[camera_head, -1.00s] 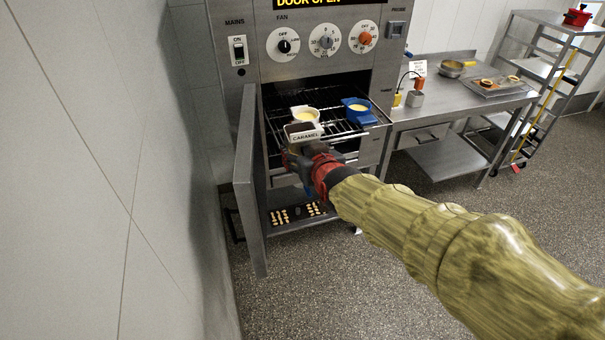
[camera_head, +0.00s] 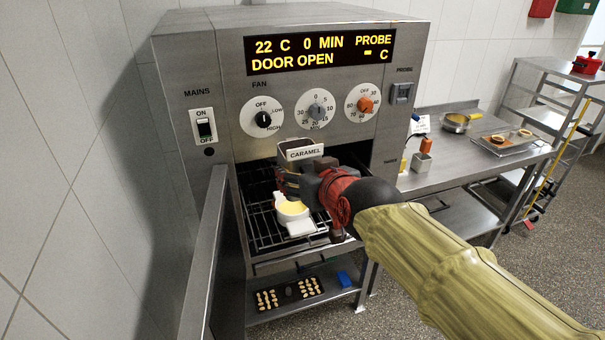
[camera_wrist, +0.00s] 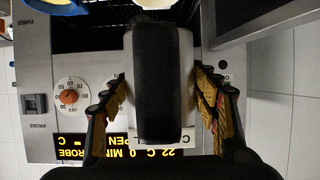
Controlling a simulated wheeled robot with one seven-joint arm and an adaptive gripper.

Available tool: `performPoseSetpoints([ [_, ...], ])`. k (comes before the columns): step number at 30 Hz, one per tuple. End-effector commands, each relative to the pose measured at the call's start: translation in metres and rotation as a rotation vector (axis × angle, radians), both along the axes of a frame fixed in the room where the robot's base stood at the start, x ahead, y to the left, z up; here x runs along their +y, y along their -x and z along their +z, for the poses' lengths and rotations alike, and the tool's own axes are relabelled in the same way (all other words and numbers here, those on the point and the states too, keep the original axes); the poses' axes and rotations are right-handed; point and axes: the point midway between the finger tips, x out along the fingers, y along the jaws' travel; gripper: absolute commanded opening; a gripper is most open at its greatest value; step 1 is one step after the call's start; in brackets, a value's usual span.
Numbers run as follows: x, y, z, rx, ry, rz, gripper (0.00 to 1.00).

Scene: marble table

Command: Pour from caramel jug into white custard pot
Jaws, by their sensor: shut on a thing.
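In the wrist view the jug (camera_wrist: 186,70), pale with a dark strip in front, sits between the fingers (camera_wrist: 160,95). The white custard pot (camera_head: 291,208), with yellow custard and a handle towards the front, stands on the oven rack below the jug and gripper. My gripper hides part of its right side. No stream shows from the jug.
The oven door (camera_head: 205,265) is open at the left, and the control panel (camera_head: 318,105) is just above the jug. A blue pot (camera_wrist: 55,6) shows at the wrist view's edge. A tray (camera_head: 290,293) lies on the lower shelf. A steel side table (camera_head: 470,165) stands right.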

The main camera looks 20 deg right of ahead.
Motion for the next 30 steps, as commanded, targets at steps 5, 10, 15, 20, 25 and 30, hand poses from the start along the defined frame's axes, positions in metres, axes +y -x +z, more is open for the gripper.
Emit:
performPoseSetpoints([
  [5, 0.0, 0.0, 0.001, -0.002, 0.0, 0.0, 0.25],
  [10, 0.0, 0.0, 0.001, -0.002, 0.0, 0.0, 0.25],
  [15, 0.0, 0.0, 0.0, -0.003, 0.0, 0.0, 0.25],
  [20, 0.0, 0.001, -0.003, 0.016, -0.002, 0.0, 0.25],
  [25, 0.0, 0.003, -0.016, 0.07, 0.001, 0.001, 0.25],
  [30, 0.0, 0.005, -0.032, 0.124, 0.002, 0.001, 0.25],
])
